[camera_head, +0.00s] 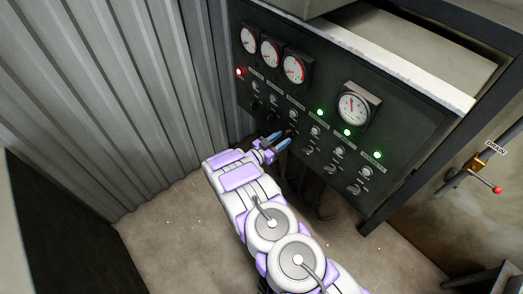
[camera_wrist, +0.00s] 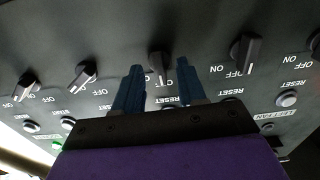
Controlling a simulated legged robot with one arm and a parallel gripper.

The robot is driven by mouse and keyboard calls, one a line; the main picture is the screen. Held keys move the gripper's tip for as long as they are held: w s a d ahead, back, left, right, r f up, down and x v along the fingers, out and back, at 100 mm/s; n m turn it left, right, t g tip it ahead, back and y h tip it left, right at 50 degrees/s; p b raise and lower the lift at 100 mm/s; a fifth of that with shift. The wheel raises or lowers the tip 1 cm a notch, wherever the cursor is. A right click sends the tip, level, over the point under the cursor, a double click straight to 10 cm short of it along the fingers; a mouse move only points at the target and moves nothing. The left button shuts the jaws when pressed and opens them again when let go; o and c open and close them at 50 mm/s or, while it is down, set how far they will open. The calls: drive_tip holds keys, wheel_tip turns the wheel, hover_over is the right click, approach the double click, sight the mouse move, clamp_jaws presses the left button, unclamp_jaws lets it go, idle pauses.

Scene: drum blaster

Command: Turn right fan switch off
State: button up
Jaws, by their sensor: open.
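A dark control panel (camera_head: 300,88) carries a row of black rotary switches with white pointer marks. My gripper (camera_head: 283,138) is open at the lower part of this panel. In the wrist view its two blue fingers (camera_wrist: 160,82) stand on either side of one black switch (camera_wrist: 160,62), which points roughly along the fingers. I cannot tell whether they touch it. The wrist view is upside down; a "LEFT FAN" label (camera_wrist: 268,125) shows at its right. The label of the switch between the fingers is hidden by my gripper, so I cannot tell which one is the right fan.
Other switches flank the fingers closely, one at right (camera_wrist: 245,53) and one at left (camera_wrist: 84,76). A red lamp (camera_head: 239,72) and green lamps (camera_head: 347,132) are lit. A corrugated wall (camera_head: 100,90) stands left; a drain valve (camera_head: 480,161) is at right.

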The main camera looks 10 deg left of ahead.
drive_tip(key=p+v, duration=0.2)
drive_tip(key=v, duration=1.4)
drive_tip(key=shift+a+f, duration=0.1)
